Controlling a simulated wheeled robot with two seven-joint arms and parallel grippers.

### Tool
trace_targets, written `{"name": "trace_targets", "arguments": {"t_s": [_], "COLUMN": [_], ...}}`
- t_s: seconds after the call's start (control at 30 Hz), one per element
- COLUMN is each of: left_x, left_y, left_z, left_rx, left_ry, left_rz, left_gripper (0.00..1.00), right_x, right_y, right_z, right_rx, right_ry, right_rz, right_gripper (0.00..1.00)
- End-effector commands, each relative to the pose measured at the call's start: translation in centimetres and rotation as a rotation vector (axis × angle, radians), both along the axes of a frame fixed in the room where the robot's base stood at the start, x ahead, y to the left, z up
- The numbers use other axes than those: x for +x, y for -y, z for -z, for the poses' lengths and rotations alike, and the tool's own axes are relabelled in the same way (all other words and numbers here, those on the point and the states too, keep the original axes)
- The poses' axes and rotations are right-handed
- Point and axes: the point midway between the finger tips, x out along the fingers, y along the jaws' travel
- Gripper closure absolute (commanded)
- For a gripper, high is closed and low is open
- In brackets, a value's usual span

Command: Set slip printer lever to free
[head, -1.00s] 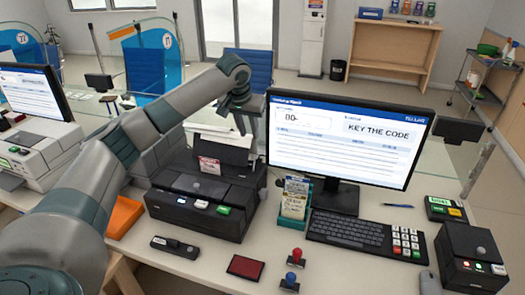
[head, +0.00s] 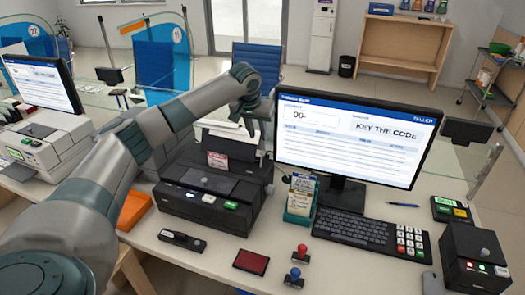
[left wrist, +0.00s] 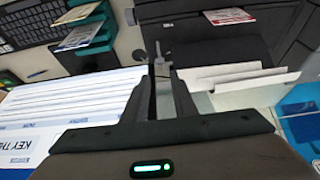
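The slip printer (head: 212,190) is a black box on the counter with a red-and-white label, small buttons and paper (head: 232,133) at its back. My left gripper (head: 252,122) hangs over its back right side, beside the monitor. In the left wrist view its dark fingers (left wrist: 162,88) point at the printer's dark body (left wrist: 215,40), close together. A thin grey upright piece (left wrist: 160,52) shows between and beyond the fingertips; it may be the lever, and I cannot tell if they touch it. The lever's position is unclear. My right gripper is out of view.
The monitor (head: 350,140) stands close right of the gripper. A green card holder (head: 300,200), the keyboard (head: 365,230), red and blue stamps (head: 302,252) and a red ink pad (head: 251,261) lie in front. Some counter is bare between the ink pad and the printer.

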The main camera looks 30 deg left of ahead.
Motion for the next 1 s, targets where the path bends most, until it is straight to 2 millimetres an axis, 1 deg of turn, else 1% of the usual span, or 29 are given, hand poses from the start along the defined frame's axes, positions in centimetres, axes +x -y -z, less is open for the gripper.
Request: {"name": "trace_targets", "arguments": {"t_s": [0.03, 0.2, 0.5, 0.6, 0.8, 1.0], "left_x": [0.3, 1.4, 3.4, 3.9, 4.5, 4.7], "left_y": [-0.1, -0.4, -0.8, -0.9, -1.0, -1.1], "left_z": [0.7, 3.6, 8.4, 9.7, 11.2, 11.7], "left_rx": [0.000, 0.002, 0.001, 0.000, -0.001, 0.001], "left_ry": [-0.004, -0.005, -0.003, -0.003, -0.001, -0.001], "left_rz": [-0.002, -0.001, -0.002, 0.000, -0.001, 0.001], "left_gripper": [0.75, 0.75, 0.75, 0.75, 0.75, 0.75], "right_x": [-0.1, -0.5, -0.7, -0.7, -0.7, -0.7], "right_y": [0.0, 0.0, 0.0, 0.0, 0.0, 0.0], "right_z": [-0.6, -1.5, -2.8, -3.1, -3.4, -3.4], "right_rx": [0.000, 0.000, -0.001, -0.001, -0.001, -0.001], "right_ry": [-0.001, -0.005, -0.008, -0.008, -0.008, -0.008], "right_rz": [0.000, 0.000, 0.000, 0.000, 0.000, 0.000], "right_gripper": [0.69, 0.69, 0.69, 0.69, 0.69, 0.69]}}
